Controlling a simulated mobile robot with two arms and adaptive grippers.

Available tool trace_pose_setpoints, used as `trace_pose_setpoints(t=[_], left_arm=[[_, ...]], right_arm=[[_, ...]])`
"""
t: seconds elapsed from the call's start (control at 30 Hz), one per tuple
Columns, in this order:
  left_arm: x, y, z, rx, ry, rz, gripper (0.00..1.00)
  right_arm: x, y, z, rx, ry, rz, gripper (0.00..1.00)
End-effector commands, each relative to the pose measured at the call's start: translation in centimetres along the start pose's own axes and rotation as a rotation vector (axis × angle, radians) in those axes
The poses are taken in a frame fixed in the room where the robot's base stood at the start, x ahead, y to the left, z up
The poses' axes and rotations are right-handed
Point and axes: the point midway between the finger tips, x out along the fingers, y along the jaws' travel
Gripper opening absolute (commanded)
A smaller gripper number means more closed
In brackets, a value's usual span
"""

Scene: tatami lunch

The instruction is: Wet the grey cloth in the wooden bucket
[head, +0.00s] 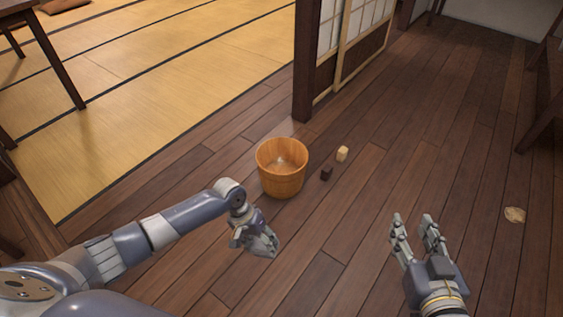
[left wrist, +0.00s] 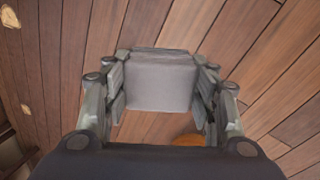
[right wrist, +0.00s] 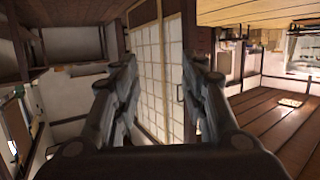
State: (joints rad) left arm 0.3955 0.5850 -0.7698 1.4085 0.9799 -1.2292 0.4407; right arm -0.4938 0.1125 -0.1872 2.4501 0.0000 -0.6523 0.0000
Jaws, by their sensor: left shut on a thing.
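The wooden bucket (head: 282,187) stands upright on the plank floor in the middle of the head view. Its inside shows a pale sheen at the bottom; I cannot tell how much water is in it. My left gripper (head: 262,246) is shut on the grey cloth (left wrist: 160,82), a folded block between the fingers in the left wrist view. It holds the cloth in front of the bucket, slightly to its left in the head view, apart from it. My right gripper (head: 413,222) is open and empty, to the right of the bucket.
A pale yellow block (head: 343,154) and a dark block (head: 327,173) lie just right of the bucket. A flat tan piece (head: 515,215) lies far right. A sliding door's post (head: 306,75) stands behind; tatami (head: 130,110) lies left. Floor between is clear.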

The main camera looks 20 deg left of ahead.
Motion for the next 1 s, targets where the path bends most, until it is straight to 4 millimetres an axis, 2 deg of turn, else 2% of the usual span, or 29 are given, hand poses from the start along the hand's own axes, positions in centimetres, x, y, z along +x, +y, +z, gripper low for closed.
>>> trace_pose_setpoints(t=[0.53, 1.0], left_arm=[[1.7, -0.6, 0.0, -0.001, 0.001, 0.0, 0.34], [3.1, -1.0, 0.0, -0.001, 0.0, 0.0, 0.34]], right_arm=[[0.1, -0.6, -4.3, 0.003, 0.216, -0.013, 0.4], [-0.7, -1.1, -7.9, 0.006, 0.408, -0.024, 0.4]])
